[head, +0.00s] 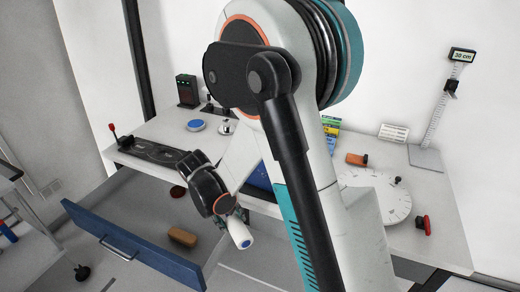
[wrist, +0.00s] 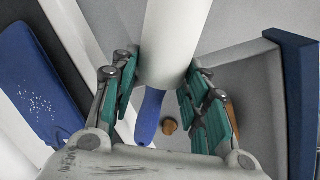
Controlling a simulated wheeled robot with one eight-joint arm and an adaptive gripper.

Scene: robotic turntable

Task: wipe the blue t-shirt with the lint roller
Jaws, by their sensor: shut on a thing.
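My gripper (head: 232,217) is shut on the lint roller (head: 241,234), above the open drawer. In the wrist view the gripper (wrist: 158,84) has its teal finger pads on both sides of the lint roller's white cylinder (wrist: 173,40). Its blue handle (wrist: 150,115) shows beyond the fingers. The blue t-shirt (wrist: 38,85), with white specks on it, lies at the left of the wrist view, apart from the roller. In the head view only a blue patch of the t-shirt (head: 258,177) shows on the table; my arm hides the rest.
The open drawer (head: 140,255) has a blue front and holds a brown brush (head: 183,237) and a round brown thing (head: 177,191). A white dial turntable (head: 385,205), a red-handled clamp (head: 423,225) and a height gauge (head: 440,110) stand at the table's right.

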